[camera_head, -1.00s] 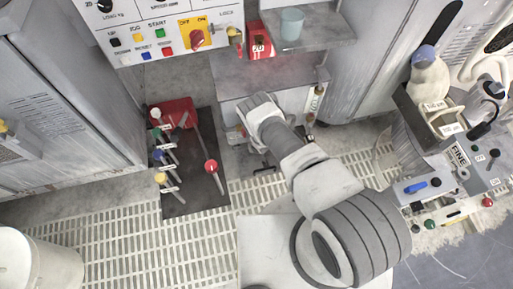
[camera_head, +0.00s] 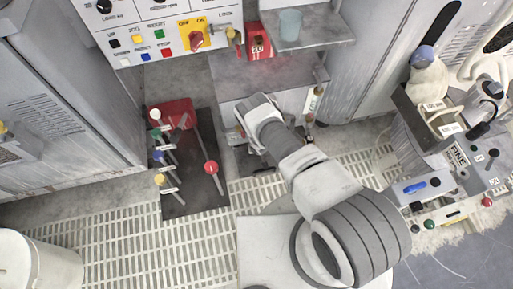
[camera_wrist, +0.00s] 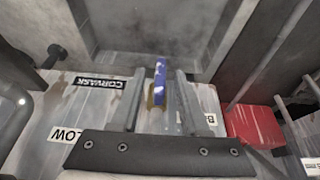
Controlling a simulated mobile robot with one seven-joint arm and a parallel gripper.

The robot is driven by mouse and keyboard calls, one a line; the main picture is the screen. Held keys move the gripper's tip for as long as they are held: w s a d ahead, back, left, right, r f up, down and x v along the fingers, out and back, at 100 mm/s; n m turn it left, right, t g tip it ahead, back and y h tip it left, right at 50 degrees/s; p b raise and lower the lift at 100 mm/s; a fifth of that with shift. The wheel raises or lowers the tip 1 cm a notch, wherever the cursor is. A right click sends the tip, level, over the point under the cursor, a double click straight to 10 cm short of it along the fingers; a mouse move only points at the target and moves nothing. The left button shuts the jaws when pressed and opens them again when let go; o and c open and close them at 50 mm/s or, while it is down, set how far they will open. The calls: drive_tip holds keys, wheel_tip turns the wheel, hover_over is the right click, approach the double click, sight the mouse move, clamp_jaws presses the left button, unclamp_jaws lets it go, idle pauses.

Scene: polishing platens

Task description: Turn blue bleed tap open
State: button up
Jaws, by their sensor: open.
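The blue bleed tap (camera_wrist: 161,78) shows in the wrist view as an upright blue handle on a brassy stem. My gripper (camera_wrist: 160,72) is open, with one grey finger on each side of the tap. I cannot tell whether either finger touches it. A partly hidden label beginning with B sits right of the fingers. In the head view my arm reaches to the low box under the shelf. My gripper (camera_head: 255,150) is mostly hidden there by my wrist, and the tap cannot be made out.
A dark plate (camera_head: 195,190) with several coloured levers stands to the left on the grating. The shelf (camera_head: 305,32) with a cup is above the work area. A red block (camera_wrist: 255,127) lies right of my gripper. A control panel (camera_head: 160,30) is at upper left.

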drive_tip(key=p+v, duration=0.7)
drive_tip(key=v, duration=1)
drive_tip(key=shift+s+a+r, duration=0.1)
drive_tip(key=shift+s, duration=0.05)
